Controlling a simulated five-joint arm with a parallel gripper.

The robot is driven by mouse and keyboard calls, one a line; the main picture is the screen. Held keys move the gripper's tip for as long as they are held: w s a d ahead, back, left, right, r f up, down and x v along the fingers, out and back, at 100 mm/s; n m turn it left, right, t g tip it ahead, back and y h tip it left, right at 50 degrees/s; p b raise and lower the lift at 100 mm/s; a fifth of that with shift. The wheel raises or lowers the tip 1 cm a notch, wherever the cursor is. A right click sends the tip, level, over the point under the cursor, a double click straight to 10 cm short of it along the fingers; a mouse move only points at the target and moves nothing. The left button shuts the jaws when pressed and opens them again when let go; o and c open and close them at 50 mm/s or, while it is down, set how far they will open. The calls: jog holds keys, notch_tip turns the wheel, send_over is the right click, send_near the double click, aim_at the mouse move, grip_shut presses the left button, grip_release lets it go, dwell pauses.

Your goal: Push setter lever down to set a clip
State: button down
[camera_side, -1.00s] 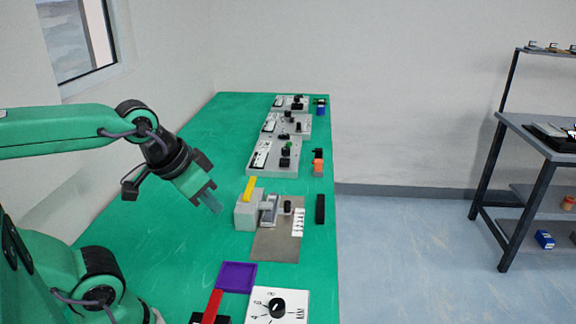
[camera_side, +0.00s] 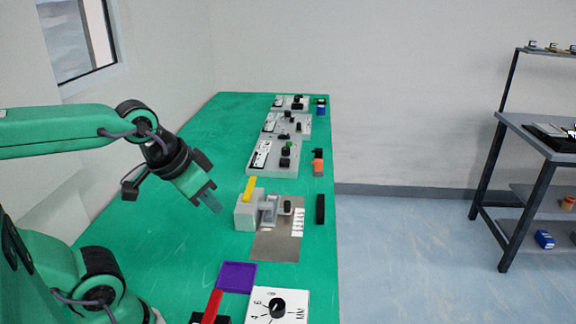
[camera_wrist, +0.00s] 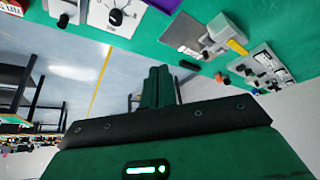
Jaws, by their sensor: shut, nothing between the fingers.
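A yellow lever (camera_side: 249,189) sticks up from a grey block (camera_side: 244,217) that stands on a brown-grey plate (camera_side: 275,246). I take it to be the setter lever. A small light-grey part (camera_side: 268,208) sits at the block's right side; I cannot tell if it is a clip. The yellow lever also shows upper right in the wrist view (camera_wrist: 236,46). My gripper (camera_side: 213,203) is shut and empty, to the left of the block and apart from it. Its fingers (camera_wrist: 160,85) are together in the wrist view.
A red lever (camera_side: 212,306), a purple tray (camera_side: 238,276) and a white dial panel (camera_side: 278,306) are at the near end. A black bar (camera_side: 320,209) lies right of the plate. Grey control panels (camera_side: 273,158) stand farther back. The green bench's left side is clear.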

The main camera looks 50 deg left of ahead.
jog(key=shift+w, duration=0.1)
jog(key=n+t+y, duration=0.3)
jog(key=n+y, duration=0.1)
jog(key=n, duration=1)
send_over(248, 189)
notch_tip(248, 189, down, 6)
jog(key=shift+a+f, duration=0.1)
jog(key=shift+f, duration=0.1)
jog(key=shift+f, duration=4.3)
